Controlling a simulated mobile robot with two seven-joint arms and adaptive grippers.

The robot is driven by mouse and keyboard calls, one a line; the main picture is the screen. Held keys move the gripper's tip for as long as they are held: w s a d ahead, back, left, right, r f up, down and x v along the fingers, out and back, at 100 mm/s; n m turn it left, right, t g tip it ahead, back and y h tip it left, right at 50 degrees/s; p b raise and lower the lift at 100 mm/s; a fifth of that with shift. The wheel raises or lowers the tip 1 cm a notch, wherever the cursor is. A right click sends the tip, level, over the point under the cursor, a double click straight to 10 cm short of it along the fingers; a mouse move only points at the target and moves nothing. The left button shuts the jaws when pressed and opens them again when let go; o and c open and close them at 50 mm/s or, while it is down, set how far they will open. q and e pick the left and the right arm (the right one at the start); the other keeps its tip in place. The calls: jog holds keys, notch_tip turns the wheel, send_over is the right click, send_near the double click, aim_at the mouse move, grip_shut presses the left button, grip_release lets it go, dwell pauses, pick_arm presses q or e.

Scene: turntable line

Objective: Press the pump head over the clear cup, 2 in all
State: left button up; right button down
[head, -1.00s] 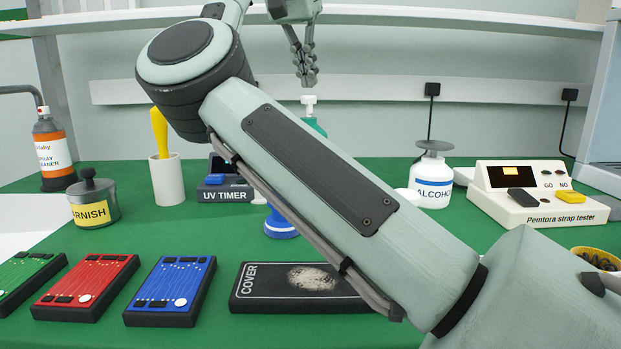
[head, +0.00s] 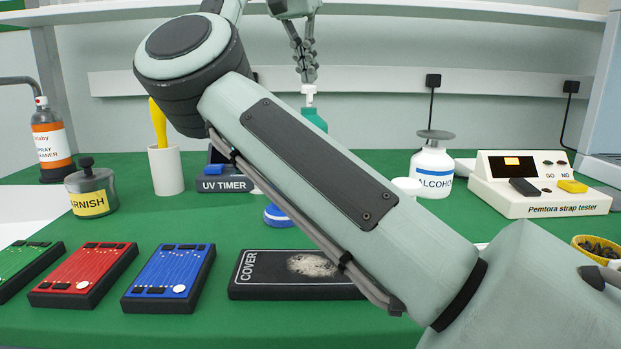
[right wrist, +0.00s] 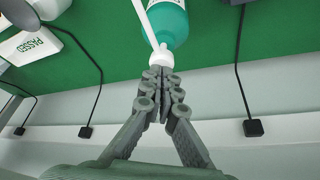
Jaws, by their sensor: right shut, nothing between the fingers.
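The teal pump bottle (head: 315,117) stands behind my right arm, which hides its lower part. Its white pump head (head: 309,90) shows above the arm. My right gripper (head: 308,77) is shut and empty, pointing down right above the pump head, with its tips at or almost at the top; contact cannot be told. In the right wrist view the shut fingertips (right wrist: 161,75) line up with the white pump head (right wrist: 161,58), and the teal bottle (right wrist: 170,22) lies beyond. I cannot make out the clear cup. My left gripper is not in view.
My right arm crosses the middle of the green bench. A UV timer (head: 224,184) and white holder (head: 166,172) stand left. The alcohol bottle (head: 432,172) and strap tester (head: 535,195) stand right. A black cover plate (head: 262,290) and coloured boards (head: 170,278) lie in front.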

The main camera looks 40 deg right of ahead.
jog(key=shift+f+b, duration=0.75)
jog(key=shift+f, duration=0.3)
jog(key=shift+r, duration=0.25)
jog(key=shift+r+p, duration=1.35)
jog(key=shift+p, duration=0.05)
notch_tip(320, 180, up, 6)
jog(key=p, duration=0.5)
